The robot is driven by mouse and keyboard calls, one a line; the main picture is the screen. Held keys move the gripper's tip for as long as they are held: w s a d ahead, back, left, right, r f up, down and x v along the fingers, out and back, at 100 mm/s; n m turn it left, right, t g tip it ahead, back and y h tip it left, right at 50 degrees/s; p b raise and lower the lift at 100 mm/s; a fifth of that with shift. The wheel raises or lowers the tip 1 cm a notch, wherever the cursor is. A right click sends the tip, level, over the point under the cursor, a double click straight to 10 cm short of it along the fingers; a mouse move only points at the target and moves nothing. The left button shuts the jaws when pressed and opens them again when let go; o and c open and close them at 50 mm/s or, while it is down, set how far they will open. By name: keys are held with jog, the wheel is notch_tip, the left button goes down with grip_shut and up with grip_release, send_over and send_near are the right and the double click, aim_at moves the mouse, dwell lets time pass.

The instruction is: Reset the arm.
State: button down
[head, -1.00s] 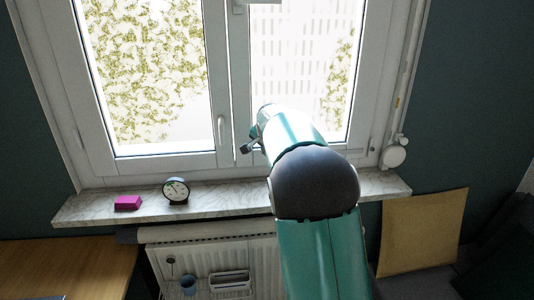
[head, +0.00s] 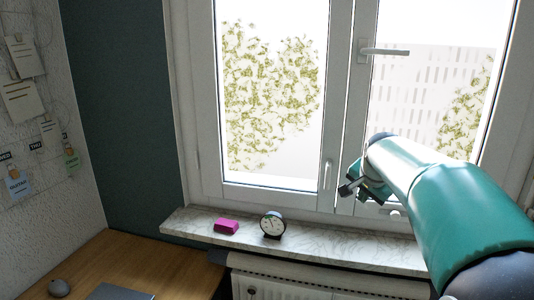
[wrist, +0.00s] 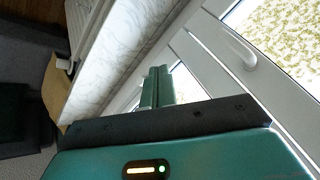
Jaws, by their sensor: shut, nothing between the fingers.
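My gripper (head: 347,188) is at the end of my teal arm, in front of the window's lower frame and above the marble sill. In the wrist view, the two teal fingers (wrist: 157,87) lie side by side, shut and empty. The window frame and the sill show behind them. In the head view, the arm comes in from the lower right.
A pink block (head: 226,226) and a round black clock (head: 272,225) stand on the marble sill (head: 330,245). The window handle (head: 385,51) juts out above my gripper. A radiator (head: 300,291) is below the sill. A wooden desk (head: 135,262) is at lower left.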

jog(key=s+a+f+n, duration=0.2)
jog(key=s+a+n, duration=0.1)
jog(key=s, duration=0.8)
jog(key=s+a+f+n+y, duration=0.1)
jog(key=s+a+f+n, duration=0.2)
jog(key=s, duration=0.8)
jog(key=s+a+f+n+g, duration=0.1)
jog(key=s+a+f+n, duration=0.2)
jog(key=s+a, duration=0.3)
jog(key=s+n, duration=0.1)
jog(key=s, duration=0.4)
jog(key=shift+f, duration=0.15)
